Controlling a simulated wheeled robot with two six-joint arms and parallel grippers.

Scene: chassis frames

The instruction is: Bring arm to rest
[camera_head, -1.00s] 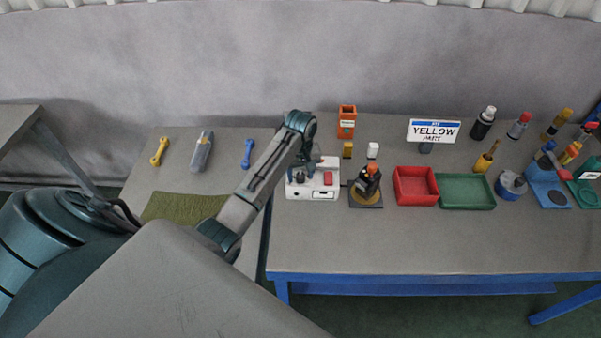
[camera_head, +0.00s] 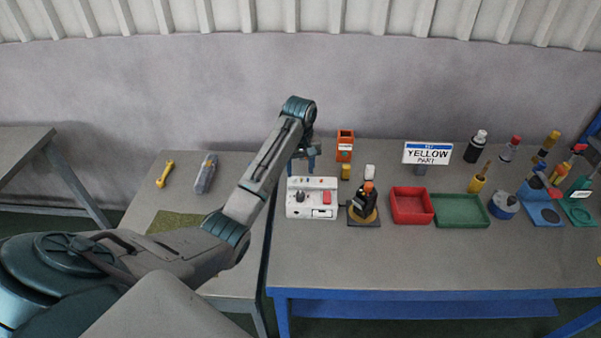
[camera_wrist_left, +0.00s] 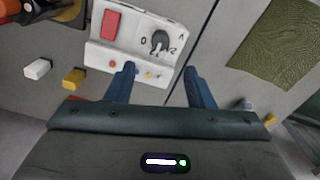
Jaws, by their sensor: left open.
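My left arm (camera_head: 262,170) reaches up and across from the left in the head view. My left gripper (camera_head: 304,158) is above and behind the white control box (camera_head: 312,184), with its fingers pointing down. In the left wrist view the gripper (camera_wrist_left: 158,74) is open, with nothing between its two blue fingers. The white box (camera_wrist_left: 130,28), with a red button (camera_wrist_left: 110,24) and a grey rotary knob (camera_wrist_left: 159,40), lies beyond the fingertips, apart from them. My right gripper is not in view.
Right of the box are a black-and-orange device (camera_head: 364,203), a red tray (camera_head: 411,206), a green tray (camera_head: 460,211) and a "YELLOW PART" sign (camera_head: 427,153). An orange holder (camera_head: 345,146) stands behind. The left table has a yellow wrench (camera_head: 165,173) and an olive mat (camera_head: 174,221).

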